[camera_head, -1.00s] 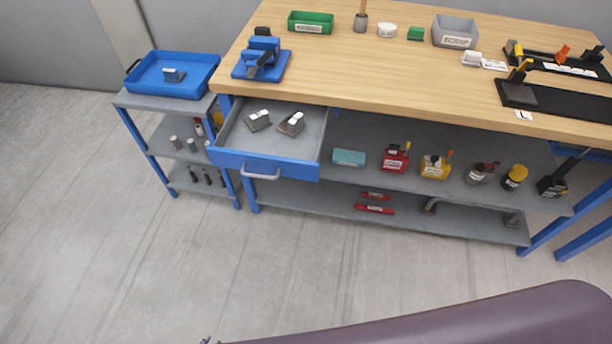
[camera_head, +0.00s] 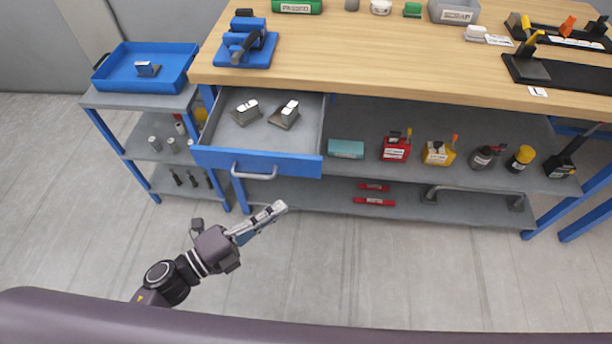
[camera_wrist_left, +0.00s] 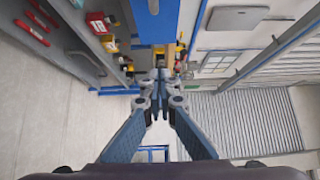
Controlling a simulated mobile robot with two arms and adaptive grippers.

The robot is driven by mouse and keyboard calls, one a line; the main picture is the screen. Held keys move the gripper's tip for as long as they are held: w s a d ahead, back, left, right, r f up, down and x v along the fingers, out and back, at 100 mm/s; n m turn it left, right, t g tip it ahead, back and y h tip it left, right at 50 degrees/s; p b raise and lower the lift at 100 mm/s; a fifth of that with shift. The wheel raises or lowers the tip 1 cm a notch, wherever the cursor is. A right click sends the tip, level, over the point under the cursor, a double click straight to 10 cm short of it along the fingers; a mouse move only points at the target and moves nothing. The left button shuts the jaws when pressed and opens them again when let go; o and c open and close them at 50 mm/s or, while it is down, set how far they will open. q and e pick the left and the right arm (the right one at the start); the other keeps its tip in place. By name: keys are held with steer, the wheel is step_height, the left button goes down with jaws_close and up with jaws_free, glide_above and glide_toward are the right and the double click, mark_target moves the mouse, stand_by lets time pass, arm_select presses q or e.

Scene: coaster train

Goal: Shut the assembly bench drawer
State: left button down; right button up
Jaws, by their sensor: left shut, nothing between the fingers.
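The assembly bench drawer (camera_head: 225,159) is pulled open below the left end of the wooden bench top. It has a blue front with a grey bar handle (camera_head: 254,174), and two small grey metal parts (camera_head: 285,114) lie inside it. My left gripper (camera_head: 279,207) is shut and empty. In the head view it appears just below and right of the handle, apart from the drawer front. In the left wrist view my gripper's fingers (camera_wrist_left: 159,110) point away from the camera. My right gripper is in neither current view.
The wooden bench top (camera_head: 380,60) holds a blue vise (camera_head: 246,45) and several bins. A shelf under it (camera_head: 465,185) carries bottles and boxes. A blue tray (camera_head: 120,82) sits on a side rack left of the drawer. The floor in front is clear.

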mark_target(316, 170)
arm_select(q)
steer(key=w+d, duration=0.1)
steer(key=w, duration=0.2)
steer(key=w+d+p, duration=0.1)
steer(key=w+d, duration=0.1)
steer(key=w, duration=0.1)
steer(key=w+d, duration=0.2)
steer(key=w, duration=0.1)
steer(key=shift+w+d+p, duration=0.1)
steer(key=shift+d+p, duration=0.1)
steer(key=shift+p, duration=0.2)
steer(key=shift+w, duration=0.1)
